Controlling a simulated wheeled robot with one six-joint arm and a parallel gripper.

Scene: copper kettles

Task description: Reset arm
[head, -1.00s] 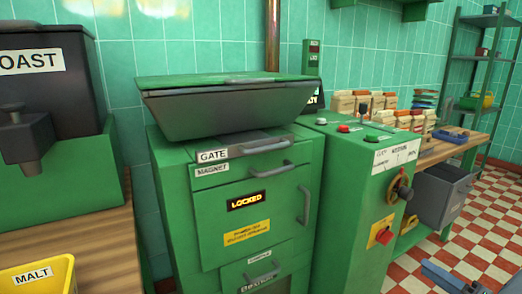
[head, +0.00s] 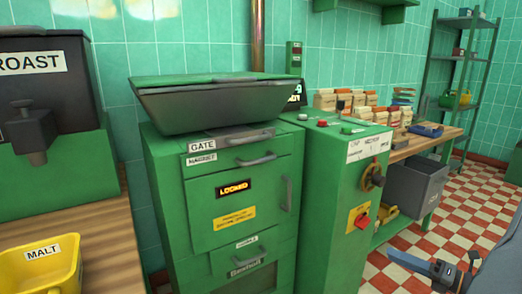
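My arm (head: 502,258) shows as a grey shape at the lower right edge of the head view. My gripper (head: 437,270) appears beside it as a blue-grey and black part over the checkered floor, cut off by the bottom edge. Its fingers cannot be made out clearly, and no held object shows. It is apart from the green machine (head: 165,210) and the control cabinet (head: 330,220), with floor between.
The machine has a hopper (head: 215,105), and its display reads LOCKED. A yellow MALT bin (head: 40,268) and the roast unit (head: 45,175) stand on the left counter. A grey bin (head: 415,185) sits below the wooden bench (head: 425,143). Checkered floor (head: 470,205) is open at right.

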